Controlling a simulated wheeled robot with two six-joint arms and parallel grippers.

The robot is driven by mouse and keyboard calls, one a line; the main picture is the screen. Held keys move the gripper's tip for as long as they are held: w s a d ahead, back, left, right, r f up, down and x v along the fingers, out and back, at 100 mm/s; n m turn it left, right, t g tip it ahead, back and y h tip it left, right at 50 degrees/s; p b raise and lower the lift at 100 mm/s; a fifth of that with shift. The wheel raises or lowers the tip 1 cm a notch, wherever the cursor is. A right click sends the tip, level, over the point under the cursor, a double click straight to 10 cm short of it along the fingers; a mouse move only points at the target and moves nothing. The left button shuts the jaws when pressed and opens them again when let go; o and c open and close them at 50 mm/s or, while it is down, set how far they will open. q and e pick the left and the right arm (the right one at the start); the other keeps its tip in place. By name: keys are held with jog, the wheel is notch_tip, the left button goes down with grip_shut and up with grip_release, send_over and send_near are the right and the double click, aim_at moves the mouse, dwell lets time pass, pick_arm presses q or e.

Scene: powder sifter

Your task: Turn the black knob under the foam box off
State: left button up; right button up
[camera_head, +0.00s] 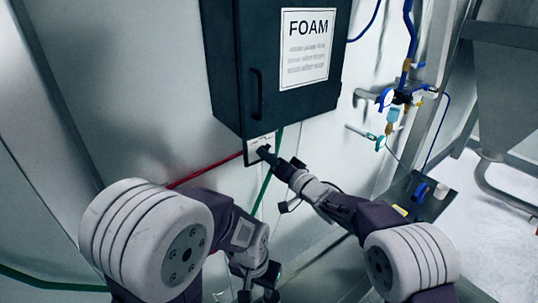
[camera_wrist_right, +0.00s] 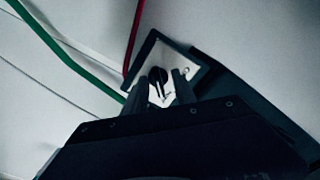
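The dark foam box (camera_head: 225,75), with a white FOAM label (camera_head: 305,48), hangs on the wall in the head view. Below it is a small white plate (camera_head: 254,143). My right gripper (camera_head: 268,155) is at this plate and hides most of it in the head view. In the right wrist view, the black knob (camera_wrist_right: 157,76) sits on the white plate (camera_wrist_right: 150,52) with a dark border. The right gripper's fingers (camera_wrist_right: 161,84) are apart, one on each side of the knob, with a visible gap. My left gripper (camera_head: 258,285) hangs low, away from the knob; its fingers are unclear.
A red hose (camera_head: 205,170) and a green hose (camera_head: 265,185) run near the plate. Blue pipes and valves (camera_head: 395,97) are on the wall to the right. A metal hopper (camera_head: 505,85) stands at the far right.

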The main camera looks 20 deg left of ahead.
jog(key=shift+w+d, duration=0.1)
jog(key=shift+d, duration=0.05)
jog(key=shift+c, duration=0.3)
jog(key=shift+w+d+f, duration=0.1)
jog(key=shift+w, duration=0.05)
grip_shut()
jog(key=n+b, duration=0.5)
jog(key=n, duration=0.3)
jog(key=n+b, duration=0.5)
jog(key=n, duration=0.4)
jog(key=shift+f+n, duration=0.2)
jog(key=shift+n, duration=0.1)
